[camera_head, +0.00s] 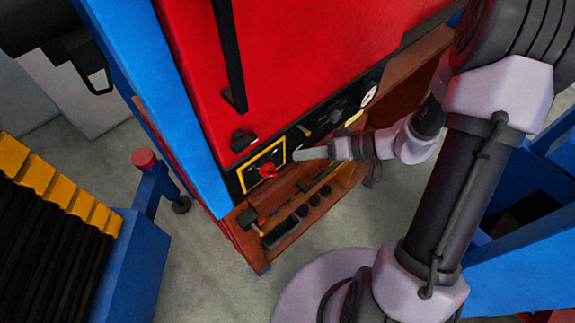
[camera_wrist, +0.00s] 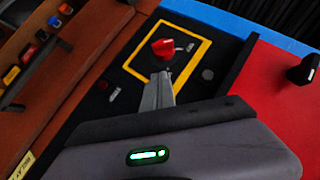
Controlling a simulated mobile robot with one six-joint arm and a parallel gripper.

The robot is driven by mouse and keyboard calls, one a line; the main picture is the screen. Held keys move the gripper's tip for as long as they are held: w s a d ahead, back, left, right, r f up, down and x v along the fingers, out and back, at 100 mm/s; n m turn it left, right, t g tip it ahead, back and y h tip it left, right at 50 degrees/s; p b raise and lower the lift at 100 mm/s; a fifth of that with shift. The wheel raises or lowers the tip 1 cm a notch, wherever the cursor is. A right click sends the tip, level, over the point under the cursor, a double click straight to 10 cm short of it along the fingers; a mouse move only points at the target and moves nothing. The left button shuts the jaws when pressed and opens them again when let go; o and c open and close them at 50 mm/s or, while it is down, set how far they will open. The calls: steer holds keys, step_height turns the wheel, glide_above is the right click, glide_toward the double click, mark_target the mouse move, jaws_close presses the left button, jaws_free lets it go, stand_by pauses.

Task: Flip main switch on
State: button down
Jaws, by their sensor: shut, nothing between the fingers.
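The main switch is a red rotary knob (camera_head: 267,170) on a black panel, framed by a yellow square outline (camera_head: 247,182). In the wrist view the red knob (camera_wrist: 164,47) sits inside the yellow frame (camera_wrist: 203,50), with a small light mark to its right. My gripper (camera_head: 300,154) is shut and empty, its tip pointing left toward the knob, a short way to its right in the head view. In the wrist view my gripper's fingertips (camera_wrist: 161,76) appear just below the knob. I cannot tell whether they touch it.
A red cabinet front (camera_head: 290,60) rises above the panel, with a long black handle (camera_head: 230,60). A brown shelf (camera_head: 290,215) holding tools lies below. A blue post (camera_head: 165,100) stands left of the cabinet.

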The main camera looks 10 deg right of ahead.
mark_target(275, 171)
steer(key=a+f, duration=0.2)
steer(key=s+a+f, duration=0.1)
steer(key=a+f, duration=0.1)
steer(key=shift+a+p, duration=0.25)
steer(key=shift+p, duration=0.05)
steer(key=shift+w+f, duration=0.1)
steer(key=shift+f, duration=0.05)
steer(key=shift+f+b, duration=0.1)
steer(key=shift+b, duration=0.5)
steer(key=shift+d+y, duration=0.1)
steer(key=shift+y, duration=0.2)
